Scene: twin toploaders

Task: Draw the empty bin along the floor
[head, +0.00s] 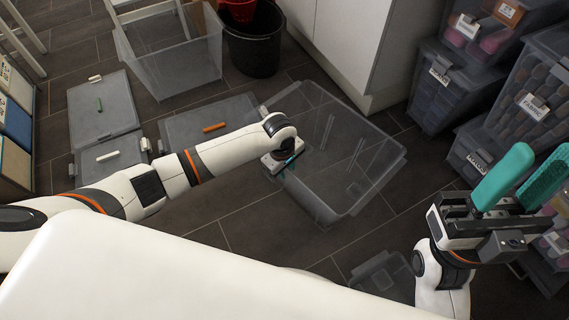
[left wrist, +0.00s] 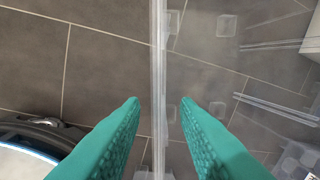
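A clear, empty bin (head: 345,185) stands open on the floor in the middle of the head view. My left gripper (head: 289,162) is at its left wall, pointing down, with its fingers mostly hidden there by the wrist. In the left wrist view, the two teal fingers of the left gripper (left wrist: 160,104) are apart, with the bin's thin wall (left wrist: 158,60) running between them. A gap shows on both sides of the wall. My right gripper (head: 522,180) is raised at the right, its teal fingers apart and nothing between them.
Another clear bin (head: 160,70) stands at the upper left, beside a black bucket (head: 252,45). Flat lids (head: 100,115) lie on the floor at left. A white cabinet (head: 345,40) stands behind the empty bin. Stacked full boxes (head: 440,90) line the right. Floor before the bin is partly clear.

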